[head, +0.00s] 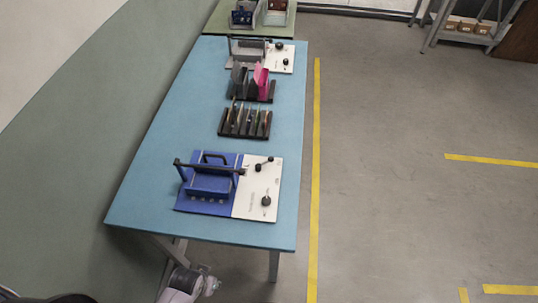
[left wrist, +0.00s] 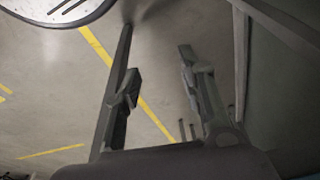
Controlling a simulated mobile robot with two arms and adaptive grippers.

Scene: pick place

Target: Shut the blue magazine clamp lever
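The blue magazine clamp (head: 210,180) stands on the near part of the blue table, with a white panel (head: 260,187) bearing dark knobs on its right. A dark lever bar (head: 208,168) runs across the top of the blue unit; its exact angle is hard to tell. My left gripper (left wrist: 158,82) shows in the left wrist view, its two fingers apart with only floor between them. In the head view, part of my arm (head: 185,285) is below the table's near edge, well apart from the clamp. My right gripper is not seen.
Black racks (head: 245,123) with thin items stand mid-table on the blue table (head: 150,185). A grey clamp unit (head: 246,50) is farther back. Table surface around the blue unit is clear. Yellow lines (head: 315,200) mark open floor at right.

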